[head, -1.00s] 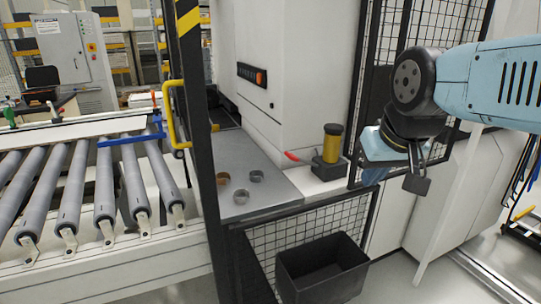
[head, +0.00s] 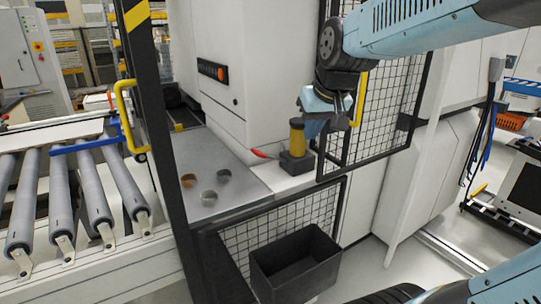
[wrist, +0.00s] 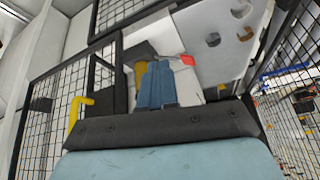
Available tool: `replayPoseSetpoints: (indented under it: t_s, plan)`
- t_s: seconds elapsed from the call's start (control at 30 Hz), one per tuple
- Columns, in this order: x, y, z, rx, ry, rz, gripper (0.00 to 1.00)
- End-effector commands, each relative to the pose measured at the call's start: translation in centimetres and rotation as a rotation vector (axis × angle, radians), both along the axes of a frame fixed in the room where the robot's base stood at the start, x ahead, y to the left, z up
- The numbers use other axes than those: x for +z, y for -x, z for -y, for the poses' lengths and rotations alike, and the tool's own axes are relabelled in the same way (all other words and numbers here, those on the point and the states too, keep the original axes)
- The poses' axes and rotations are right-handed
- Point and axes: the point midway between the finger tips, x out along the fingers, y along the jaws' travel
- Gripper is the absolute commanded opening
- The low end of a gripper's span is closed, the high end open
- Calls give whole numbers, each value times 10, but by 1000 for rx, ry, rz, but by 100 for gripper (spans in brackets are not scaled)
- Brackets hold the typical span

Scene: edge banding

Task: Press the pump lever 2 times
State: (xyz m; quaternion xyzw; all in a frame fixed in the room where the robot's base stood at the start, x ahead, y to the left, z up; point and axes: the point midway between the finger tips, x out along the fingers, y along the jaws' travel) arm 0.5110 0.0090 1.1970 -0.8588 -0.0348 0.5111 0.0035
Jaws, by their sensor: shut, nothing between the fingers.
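The pump (head: 297,142) has a yellow cylinder on a dark base and stands on the ledge beside the machine. Its red-tipped lever (head: 260,153) points left, toward the metal table. My gripper (head: 313,130) is shut and empty, with its blue fingers just right of the yellow cylinder in the head view; I cannot tell if they touch it. In the wrist view the shut fingers (wrist: 157,70) partly cover the pump (wrist: 139,72). The red lever tip (wrist: 188,60) shows to their right.
Mesh fence panels (head: 385,110) with a yellow handle (head: 361,97) stand right of the pump. A black bin (head: 295,265) is below. A black post (head: 160,130) and roller conveyor (head: 60,200) are at left.

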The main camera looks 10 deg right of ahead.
Motion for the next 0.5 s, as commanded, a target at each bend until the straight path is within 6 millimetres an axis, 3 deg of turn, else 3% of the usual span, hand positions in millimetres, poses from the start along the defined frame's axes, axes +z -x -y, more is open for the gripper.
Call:
replayPoseSetpoints:
  t_s: [0.03,0.27,0.5]
  plan:
    - [-1,-19,1,6,-1,-5,0]
    - [-10,-100,6,26,3,2,0]
    - [-35,-184,11,41,32,11,0]
